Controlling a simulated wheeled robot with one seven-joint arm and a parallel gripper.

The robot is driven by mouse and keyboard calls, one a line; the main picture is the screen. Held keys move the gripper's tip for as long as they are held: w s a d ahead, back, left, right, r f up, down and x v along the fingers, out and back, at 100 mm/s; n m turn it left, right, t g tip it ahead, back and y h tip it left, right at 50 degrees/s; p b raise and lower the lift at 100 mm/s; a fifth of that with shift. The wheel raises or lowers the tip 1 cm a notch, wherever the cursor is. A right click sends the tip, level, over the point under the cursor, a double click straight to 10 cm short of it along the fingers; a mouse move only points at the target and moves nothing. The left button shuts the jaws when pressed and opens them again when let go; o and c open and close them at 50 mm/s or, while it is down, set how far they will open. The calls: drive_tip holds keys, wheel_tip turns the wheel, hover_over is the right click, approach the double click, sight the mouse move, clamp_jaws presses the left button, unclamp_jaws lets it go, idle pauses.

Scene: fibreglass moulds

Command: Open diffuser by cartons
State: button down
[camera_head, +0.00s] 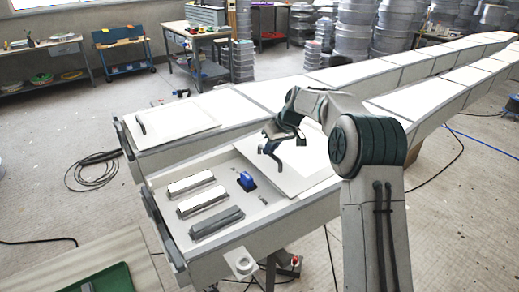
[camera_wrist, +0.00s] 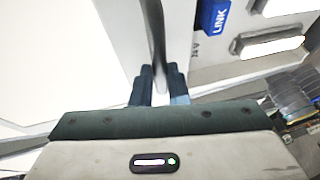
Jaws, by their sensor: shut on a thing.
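The near long white housing (camera_head: 215,262) has its end compartment uncovered. A flat white diffuser panel (camera_head: 308,178) lies beside the opening and partly over the housing, slightly askew. My gripper (camera_head: 269,150) is at the panel's left part. In the wrist view, my gripper (camera_wrist: 160,88) is shut on a thin grey bar-like handle (camera_wrist: 156,35), with the white panel (camera_wrist: 50,50) to its left. The exact joint of handle and panel is hidden. A second diffuser panel (camera_head: 180,124) with a dark handle (camera_head: 141,122) lies on the far housing. I cannot make out cartons.
Inside the open compartment are a blue block (camera_head: 246,181), marked LINK in the wrist view (camera_wrist: 213,17), two white-topped bars (camera_head: 201,201) and a grey bar (camera_head: 216,222). A cable coil (camera_head: 95,170) lies on the floor. Stacked tubs (camera_head: 355,35) and benches (camera_head: 195,42) stand behind.

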sight(281, 157)
drive_tip(key=w+d, duration=0.1)
drive_tip(key=d, duration=0.1)
drive_tip(key=w+d, duration=0.1)
drive_tip(key=w, duration=0.1)
drive_tip(key=shift+d, duration=0.35)
drive_tip(key=shift+a, duration=0.1)
drive_tip(key=c, duration=1.4)
unclamp_jaws()
drive_tip(key=shift+s, duration=0.1)
drive_tip(key=shift+a, duration=0.1)
drive_tip(key=v, duration=1.4)
drive_tip(key=shift+b, duration=0.3)
